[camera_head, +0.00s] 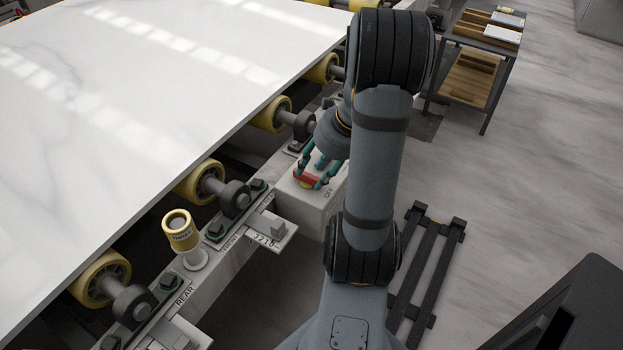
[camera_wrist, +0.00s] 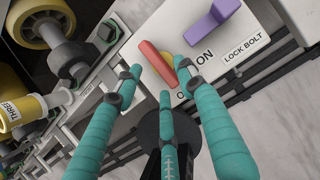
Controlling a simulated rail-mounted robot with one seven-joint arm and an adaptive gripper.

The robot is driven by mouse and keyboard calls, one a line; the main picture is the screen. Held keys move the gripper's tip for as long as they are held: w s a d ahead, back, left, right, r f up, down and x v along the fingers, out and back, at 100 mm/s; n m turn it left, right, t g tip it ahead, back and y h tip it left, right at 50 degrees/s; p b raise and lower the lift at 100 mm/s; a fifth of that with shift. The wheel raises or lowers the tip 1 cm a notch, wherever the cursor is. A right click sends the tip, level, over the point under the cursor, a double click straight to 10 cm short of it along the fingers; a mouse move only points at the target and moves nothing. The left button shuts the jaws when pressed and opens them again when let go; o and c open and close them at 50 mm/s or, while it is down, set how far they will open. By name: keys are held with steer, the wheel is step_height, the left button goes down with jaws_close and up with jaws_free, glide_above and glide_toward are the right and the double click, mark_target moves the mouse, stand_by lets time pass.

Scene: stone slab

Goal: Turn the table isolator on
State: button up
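In the head view the red handle (camera_head: 306,177) shows by the "OFF" label. My gripper (camera_wrist: 158,74) has three teal fingers spread around the bar, one on either side and one near its lower end. They look open; contact is unclear. My gripper (camera_head: 318,173) is partly behind my arm in the head view.
A purple lock bolt handle (camera_wrist: 212,27) stands just right of the isolator. Yellow rollers (camera_head: 199,182) and a white slab (camera_head: 120,110) lie left. A yellow-capped post labelled "THRE…" (camera_wrist: 22,109) stands beside the rail. A cart (camera_head: 470,75) and a dark rack (camera_head: 427,265) are right.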

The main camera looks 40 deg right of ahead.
mark_target(308, 179)
steer(key=shift+x, duration=1.15)
steer(key=shift+c, duration=1.1)
steer(key=c, duration=0.8)
